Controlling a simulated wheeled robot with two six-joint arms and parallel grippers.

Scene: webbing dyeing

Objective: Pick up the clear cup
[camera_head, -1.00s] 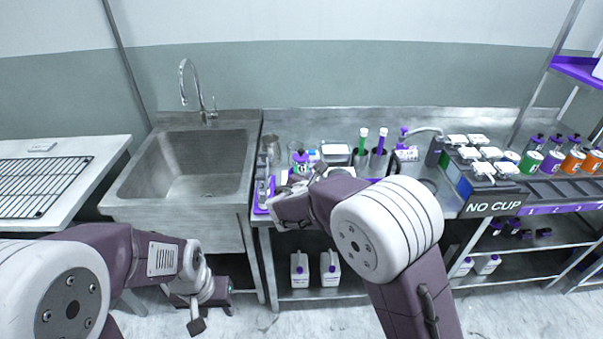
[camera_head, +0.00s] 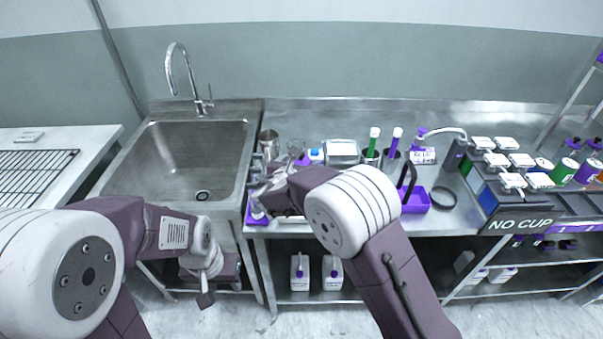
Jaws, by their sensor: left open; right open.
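A small clear cup (camera_head: 297,149) seems to stand on the steel bench just beyond my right gripper, between a steel beaker and a blue-capped container. Its outline is faint and its lower part is hidden by the gripper. My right gripper (camera_head: 258,184) is over the bench's left end, close to the sink edge and to the left of and nearer than the cup; it is open, with no cup in it. My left gripper (camera_head: 206,297) hangs low in front of the sink unit, open and empty, well away from the cup.
A steel beaker (camera_head: 269,144) stands left of the cup. A blue-capped container (camera_head: 316,155) and a white-lidded box (camera_head: 342,152) stand to the right.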

